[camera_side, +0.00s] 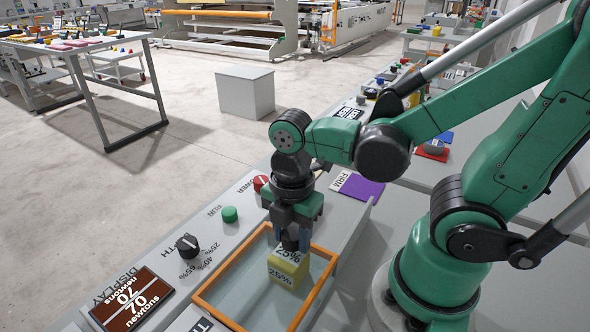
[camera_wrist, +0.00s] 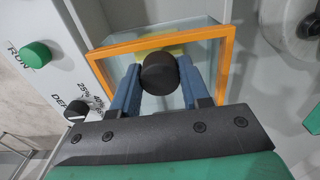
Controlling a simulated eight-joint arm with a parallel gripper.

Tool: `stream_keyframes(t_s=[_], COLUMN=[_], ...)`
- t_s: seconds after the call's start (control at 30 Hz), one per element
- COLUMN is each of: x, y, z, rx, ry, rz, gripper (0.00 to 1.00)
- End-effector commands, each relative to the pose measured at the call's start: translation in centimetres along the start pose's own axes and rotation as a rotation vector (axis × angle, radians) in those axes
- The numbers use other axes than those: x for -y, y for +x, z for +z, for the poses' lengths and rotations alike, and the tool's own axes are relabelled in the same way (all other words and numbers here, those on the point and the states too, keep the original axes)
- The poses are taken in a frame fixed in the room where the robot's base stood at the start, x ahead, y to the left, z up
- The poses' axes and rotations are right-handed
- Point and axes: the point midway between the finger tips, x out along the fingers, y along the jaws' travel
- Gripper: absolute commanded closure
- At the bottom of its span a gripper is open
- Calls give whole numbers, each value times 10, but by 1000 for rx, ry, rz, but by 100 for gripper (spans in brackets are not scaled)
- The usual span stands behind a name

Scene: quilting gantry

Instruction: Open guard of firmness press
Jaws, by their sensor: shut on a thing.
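The guard of the firmness press is a clear panel in an orange frame (camera_side: 222,271); the frame also shows in the wrist view (camera_wrist: 229,62). It appears to lie flat over the press, but a small lift cannot be ruled out. A round black knob (camera_wrist: 159,75) stands on the guard. My gripper (camera_side: 291,240) is above the guard, its blue fingers shut on the knob from both sides in the wrist view (camera_wrist: 158,68). In the side view the fingers mostly hide the knob. A yellow block (camera_side: 287,273) marked 25% shows at the guard.
Left of the guard are a black depth dial (camera_side: 187,246), a green run button (camera_side: 230,214), a red power knob (camera_side: 260,183) and a brown newtons display (camera_side: 132,299) reading 70. A purple square (camera_side: 358,187) lies beyond the guard. The space above the panel looks clear.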

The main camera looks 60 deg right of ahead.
Motion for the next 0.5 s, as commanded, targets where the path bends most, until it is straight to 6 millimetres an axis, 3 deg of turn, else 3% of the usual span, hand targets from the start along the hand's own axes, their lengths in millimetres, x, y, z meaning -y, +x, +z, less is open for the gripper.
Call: stream_keyframes(t_s=[0.33, 0.5], x=[-1, -1], y=[0, 0], z=[2, 18], rx=[0, 0], ry=[1, 8], rz=[2, 2], gripper=[100, 100])
